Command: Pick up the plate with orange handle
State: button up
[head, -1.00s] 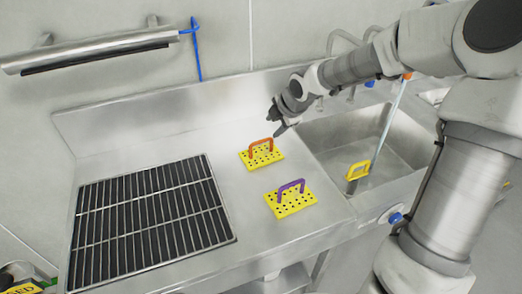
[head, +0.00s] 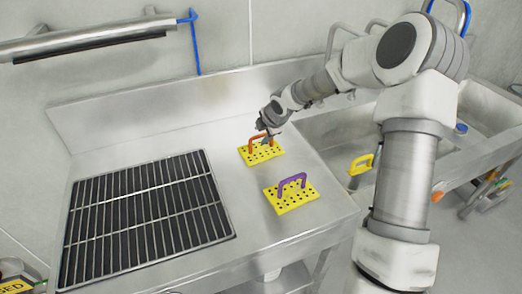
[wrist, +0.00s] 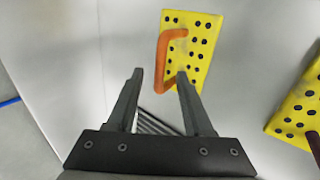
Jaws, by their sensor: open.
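The plate with the orange handle is a yellow plate (head: 247,157) with black holes, lying flat on the steel counter. Its orange handle (wrist: 162,62) arches up and shows in the wrist view just beyond my fingertips. My gripper (wrist: 160,76) is open and empty, with the handle's near end close to the gap between the fingers. I cannot tell how far apart they are in height. In the head view my gripper (head: 264,136) is over the plate and hides part of the handle.
A similar yellow plate (head: 284,207) with a purple handle (head: 292,182) lies nearer on the counter. A black grate (head: 145,215) is set in the counter at left. A wall rises behind.

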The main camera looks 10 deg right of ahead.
aim_at(260, 135)
jog(key=x, duration=0.3)
jog(key=shift+w+f, duration=0.25)
grip_shut()
dwell(1.2)
